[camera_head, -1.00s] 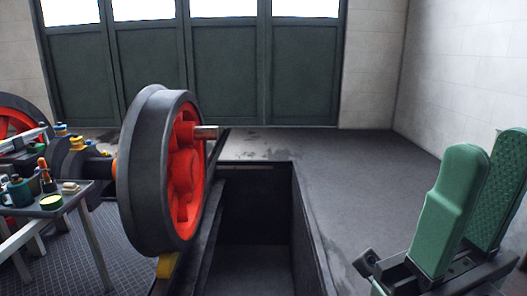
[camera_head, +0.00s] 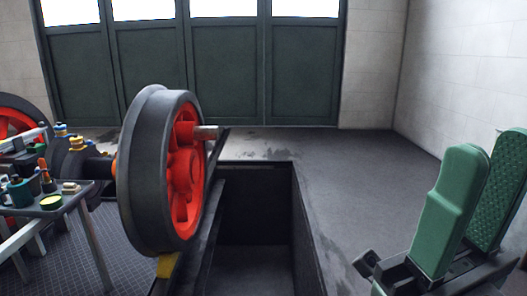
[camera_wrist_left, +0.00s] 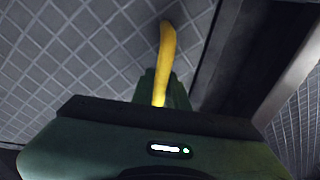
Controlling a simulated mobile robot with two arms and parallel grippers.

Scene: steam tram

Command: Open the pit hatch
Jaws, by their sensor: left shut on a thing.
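In the left wrist view a curved yellow bar (camera_wrist_left: 167,50), like a handle, stands out in front of grey tread plate (camera_wrist_left: 90,55). My left gripper (camera_wrist_left: 162,82) has its dark green jaws shut on the bar's near end. I cannot tell whether this plate is the hatch or the floor around it. In the head view an open dark pit (camera_head: 255,215) lies in the floor, and no hatch can be made out over it. My left gripper is not in the head view. My right gripper (camera_head: 489,152) has two green fingers standing apart, empty, at the right.
A large red and black wheelset (camera_head: 145,180) stands along the pit's left side. A small table (camera_head: 75,203) with cups and tools is at the far left. The floor (camera_head: 350,185) right of the pit is clear up to the pale wall.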

